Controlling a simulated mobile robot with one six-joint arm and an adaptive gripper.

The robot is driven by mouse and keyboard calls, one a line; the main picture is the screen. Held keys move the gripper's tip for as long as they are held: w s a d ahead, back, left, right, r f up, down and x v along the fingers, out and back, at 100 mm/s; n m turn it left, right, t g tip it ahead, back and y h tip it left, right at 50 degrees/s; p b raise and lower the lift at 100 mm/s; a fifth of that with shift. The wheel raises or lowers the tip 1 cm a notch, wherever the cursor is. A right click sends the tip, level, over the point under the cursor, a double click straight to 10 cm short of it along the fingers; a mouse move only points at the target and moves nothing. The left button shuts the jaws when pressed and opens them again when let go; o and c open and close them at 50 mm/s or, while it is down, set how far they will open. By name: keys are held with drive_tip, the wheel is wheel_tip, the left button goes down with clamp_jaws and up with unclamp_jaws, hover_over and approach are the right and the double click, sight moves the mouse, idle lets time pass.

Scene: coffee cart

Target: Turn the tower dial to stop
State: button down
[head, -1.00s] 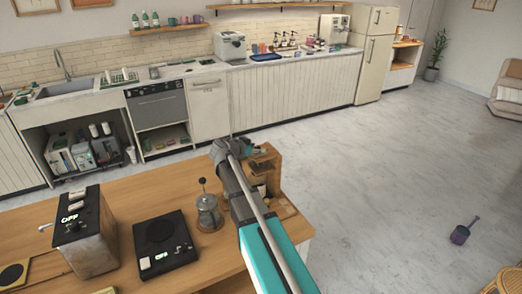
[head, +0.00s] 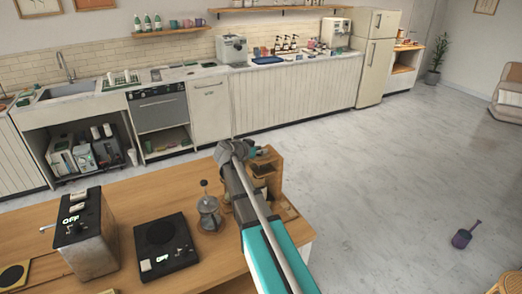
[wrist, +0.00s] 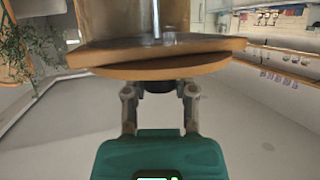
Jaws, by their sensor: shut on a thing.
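The wooden tower (head: 277,172) stands at the right end of the wooden counter in the head view, partly hidden by my arm. In the wrist view, its wooden shelf (wrist: 205,47) and a round wooden disc (wrist: 160,70) fill the upper middle. A dark dial (wrist: 158,87) shows just under the disc, between my fingertips. My gripper (wrist: 160,92) is shut on this dial, one finger on each side. Any mark on the dial is hidden, so its setting cannot be read. In the head view my arm hides the dial.
A glass press (head: 208,212) stands just left of my arm on the counter (head: 130,205). A black scale (head: 165,247) and a metal box marked OFF (head: 88,235) stand further left. The floor (head: 380,190) to the right is mostly clear.

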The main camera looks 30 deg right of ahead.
drive_tip(key=shift+s+a+f, duration=0.1)
drive_tip(key=shift+s+a, duration=0.05)
drive_tip(key=shift+a, duration=0.1)
idle(0.3)
drive_tip(key=shift+n+t+y, duration=0.3)
drive_tip(key=shift+n+t, duration=0.1)
drive_tip(key=shift+t, duration=0.1)
drive_tip(key=shift+s+n+t+y, duration=0.15)
drive_tip(key=shift+n+t+y, duration=0.45)
drive_tip(key=shift+n+t, duration=0.55)
drive_tip(key=shift+n+t+y, duration=1.45)
drive_tip(key=shift+n+y, duration=0.15)
drive_tip(key=shift+n, duration=0.55)
drive_tip(key=shift+w+a+n+t+y, duration=0.1)
drive_tip(key=shift+n+t+y, duration=0.45)
drive_tip(key=shift+n+y, duration=0.75)
drive_tip(key=shift+w+n+t+y, duration=0.1)
drive_tip(key=shift+n+t+y, duration=0.45)
drive_tip(key=shift+n+y, duration=0.7)
drive_tip(key=shift+m+y, duration=0.25)
drive_tip(key=shift+c, duration=2)
unclamp_jaws()
